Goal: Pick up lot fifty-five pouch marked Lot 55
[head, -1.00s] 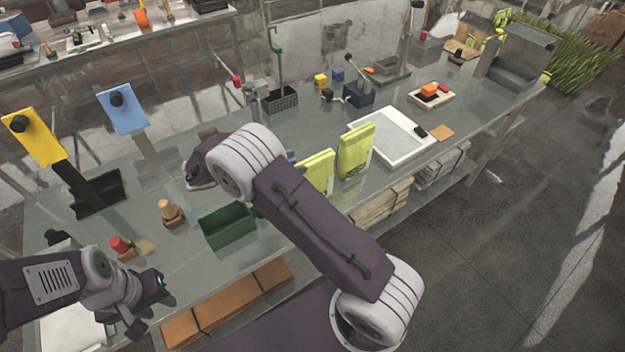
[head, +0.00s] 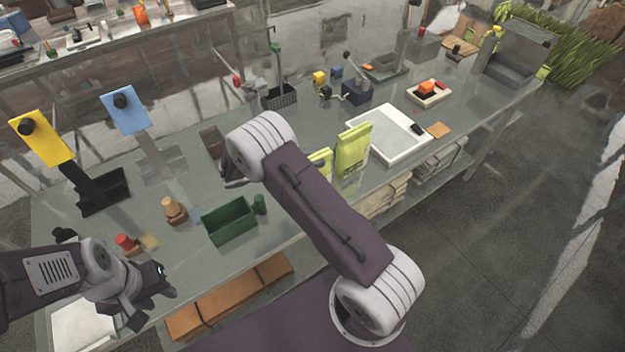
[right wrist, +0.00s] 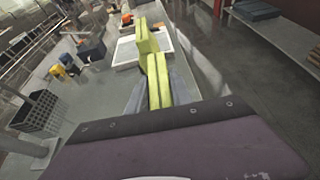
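Two yellow-green pouches stand upright on the bench, one behind the other. The farther pouch (head: 353,150) shows clearly in the head view and also in the right wrist view (right wrist: 145,38). The nearer pouch (head: 321,160) is mostly hidden behind my right arm. In the right wrist view, the nearer pouch (right wrist: 158,80) stands between the grey fingers of my right gripper (right wrist: 159,92), which look open on either side of it. No lot number is readable on either pouch. My left gripper (head: 156,306) appears open and empty near the front left bench edge.
A green bin (head: 230,222) stands left of the pouches. A white tray (head: 388,134) lies beyond them. A black wire basket (head: 280,97) stands at the back. A red-topped stamp (head: 126,243) and a wooden stamp (head: 174,210) stand near my left gripper.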

